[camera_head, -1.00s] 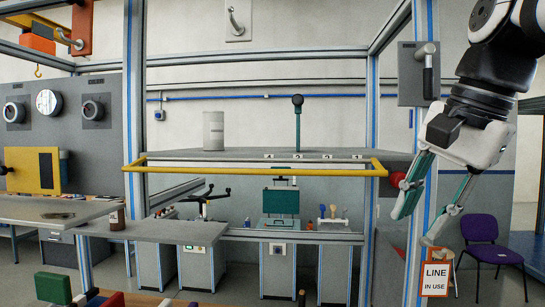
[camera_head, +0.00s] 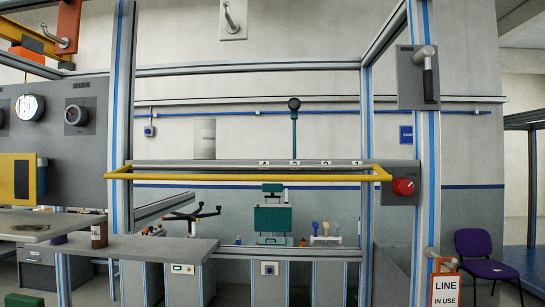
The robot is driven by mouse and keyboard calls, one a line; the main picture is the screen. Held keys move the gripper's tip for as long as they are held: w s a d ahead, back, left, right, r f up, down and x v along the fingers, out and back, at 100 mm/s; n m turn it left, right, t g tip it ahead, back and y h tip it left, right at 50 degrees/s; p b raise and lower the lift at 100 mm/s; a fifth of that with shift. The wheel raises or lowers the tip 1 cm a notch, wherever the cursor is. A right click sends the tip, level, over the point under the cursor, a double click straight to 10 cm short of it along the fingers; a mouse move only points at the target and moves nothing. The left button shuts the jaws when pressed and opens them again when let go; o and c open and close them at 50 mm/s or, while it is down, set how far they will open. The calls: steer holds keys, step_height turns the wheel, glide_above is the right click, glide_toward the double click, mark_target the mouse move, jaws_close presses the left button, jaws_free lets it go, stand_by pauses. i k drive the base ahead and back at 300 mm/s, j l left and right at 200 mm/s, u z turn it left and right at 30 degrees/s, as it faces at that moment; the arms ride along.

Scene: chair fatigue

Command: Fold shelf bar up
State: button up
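The yellow shelf bar (camera_head: 250,178) runs level across the front of the shelf, between the two blue-striped posts. Its two side arms reach back toward the posts. It lies at about the height of the grey shelf (camera_head: 340,163), which appears almost edge-on behind it. My gripper is not in this view, so its state and its distance from the bar are hidden.
A red knob (camera_head: 403,187) on a grey plate sits just right of the bar's right end. A lever handle (camera_head: 428,75) is above it on the right post. A "LINE IN USE" sign (camera_head: 445,290) hangs low right. A small table (camera_head: 150,246) juts out at lower left.

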mark_target(383, 176)
steer(key=k+j, duration=0.1)
steer(key=j, duration=0.25)
steer(key=k+j, duration=0.1)
steer(key=j, duration=0.65)
steer(key=k+j, duration=0.15)
steer(key=j, duration=0.2)
steer(key=z, duration=0.05)
